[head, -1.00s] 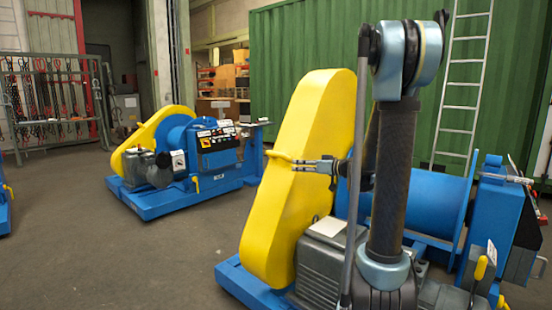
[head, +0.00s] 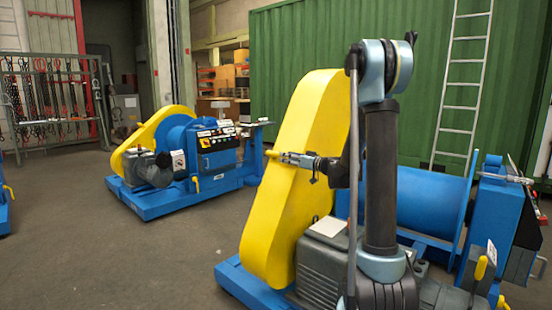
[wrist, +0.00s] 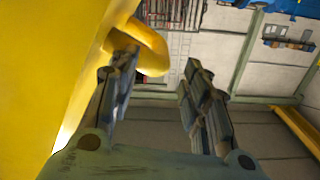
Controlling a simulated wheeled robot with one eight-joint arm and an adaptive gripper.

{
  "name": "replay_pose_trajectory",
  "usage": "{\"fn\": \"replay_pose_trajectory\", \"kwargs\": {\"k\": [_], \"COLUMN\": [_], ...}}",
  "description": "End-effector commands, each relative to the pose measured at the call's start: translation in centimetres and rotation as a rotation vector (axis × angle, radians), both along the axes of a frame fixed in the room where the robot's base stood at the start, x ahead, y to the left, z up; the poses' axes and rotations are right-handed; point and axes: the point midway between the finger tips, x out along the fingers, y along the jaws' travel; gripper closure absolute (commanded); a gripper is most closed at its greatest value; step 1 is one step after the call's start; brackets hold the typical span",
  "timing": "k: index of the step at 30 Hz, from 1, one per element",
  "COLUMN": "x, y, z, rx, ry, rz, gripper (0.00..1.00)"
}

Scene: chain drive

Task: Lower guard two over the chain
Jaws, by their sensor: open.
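A tall yellow guard (head: 290,190) stands tilted on the near blue machine, with a small yellow handle (head: 272,154) on its side. My gripper (head: 284,157) is at this handle. In the wrist view my gripper (wrist: 160,70) is open, its two fingers well apart. The yellow handle (wrist: 153,48) curves out from the guard (wrist: 45,70) just beyond the left fingertip and reaches partly across the gap. I cannot tell whether finger and handle touch. The chain is not visible. No number shows on the guard.
A grey motor (head: 322,262) and a blue drum (head: 420,200) sit beside the guard. A second blue machine (head: 200,165) with its own yellow guard (head: 150,140) stands farther left. A green container (head: 430,90) with a ladder (head: 462,90) is behind. Floor between the machines is clear.

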Motion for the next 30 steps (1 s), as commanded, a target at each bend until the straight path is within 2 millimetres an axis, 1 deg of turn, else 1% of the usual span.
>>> {"fn": "replay_pose_trajectory", "kwargs": {"k": [1,6,9,13,18,28,29,30], "x": [0.6,2.4,3.3,4.3,5.0,5.1,5.1,5.1], "y": [0.9,3.2,4.4,5.6,6.4,6.6,6.6,6.6], "z": [0.0,0.0,0.0,0.0,0.0,0.0,0.0,0.0], "rx": [0.000,0.000,0.000,0.000,0.000,0.000,0.000,0.000], "ry": [0.000,0.000,0.000,0.000,0.000,0.000,0.000,0.000], "rz": [0.004,0.003,0.003,0.002,0.001,0.000,0.000,0.000], "gripper": [0.57,0.57,0.57,0.57,0.57,0.57,0.64,0.73]}}
